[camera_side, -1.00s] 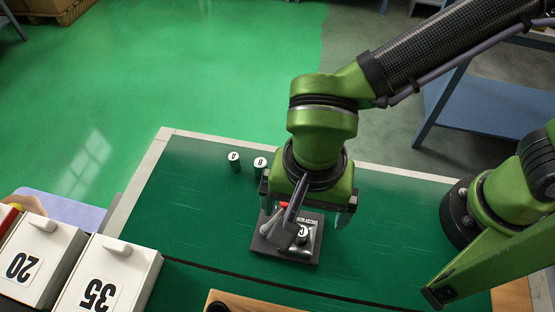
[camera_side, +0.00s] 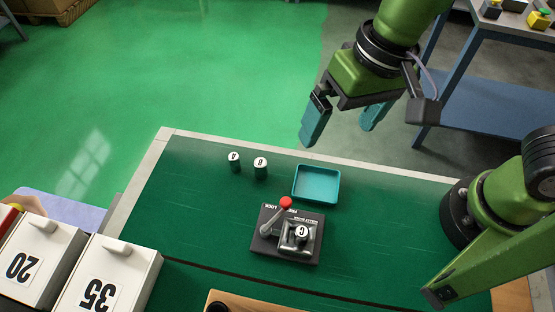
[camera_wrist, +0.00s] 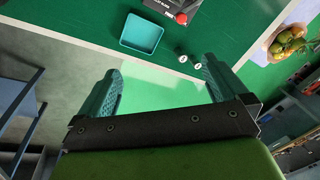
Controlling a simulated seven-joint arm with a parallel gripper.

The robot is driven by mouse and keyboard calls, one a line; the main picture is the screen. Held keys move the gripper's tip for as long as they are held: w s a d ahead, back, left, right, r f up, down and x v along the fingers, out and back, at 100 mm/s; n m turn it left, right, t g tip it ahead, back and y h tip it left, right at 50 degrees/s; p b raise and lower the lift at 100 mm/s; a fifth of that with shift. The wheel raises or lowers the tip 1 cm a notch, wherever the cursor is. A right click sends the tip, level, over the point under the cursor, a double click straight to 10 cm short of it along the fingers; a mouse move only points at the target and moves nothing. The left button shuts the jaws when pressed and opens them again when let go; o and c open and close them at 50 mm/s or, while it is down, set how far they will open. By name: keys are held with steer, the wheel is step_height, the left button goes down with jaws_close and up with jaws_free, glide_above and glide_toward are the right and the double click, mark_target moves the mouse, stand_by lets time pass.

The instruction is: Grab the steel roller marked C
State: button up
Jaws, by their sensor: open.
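The steel roller marked C (camera_side: 302,233) sits upright in a grey metal holder on a dark base plate (camera_side: 268,252). A lever with a red knob (camera_side: 286,202) rises from the plate beside lettering that includes LOCK. In the wrist view the red knob (camera_wrist: 182,18) and part of the plate show at the top edge; roller C is not in that view. My gripper (camera_side: 343,132) is open and empty, raised above the far side of the cart, away from the roller. Its two teal fingers (camera_wrist: 162,85) also show spread in the wrist view.
Rollers marked A (camera_side: 234,163) and B (camera_side: 260,168) stand at the back left. A teal tray (camera_side: 316,198) lies empty behind the plate. White boxes marked 20 (camera_side: 40,258) and 35 (camera_side: 110,275) stand at the left. The green top at right is clear.

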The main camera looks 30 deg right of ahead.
steer(key=w+d+r+t, duration=0.1)
steer(key=w+d+t, duration=0.1)
steer(key=d, duration=0.8)
steer(key=shift+w+d+r+y, duration=0.2)
steer(key=shift+d+r+y, duration=0.1)
steer(key=shift+y, duration=0.1)
steer(key=d+m+t, duration=0.1)
steer(key=d, duration=0.2)
steer(key=d+r+t, duration=0.1)
steer(key=d, duration=0.2)
steer(key=d+m+t, duration=0.1)
steer(key=d, duration=0.3)
steer(key=shift+s+r+m+t+h, duration=0.3)
steer(key=shift+s+r, duration=0.05)
steer(key=shift+s, duration=0.05)
steer(key=shift+c, duration=0.8)
steer(key=shift+d+r, duration=0.1)
steer(key=shift+d, duration=0.1)
steer(key=shift+c, duration=1.1)
steer(key=c, duration=0.5)
steer(key=shift+o, duration=0.2)
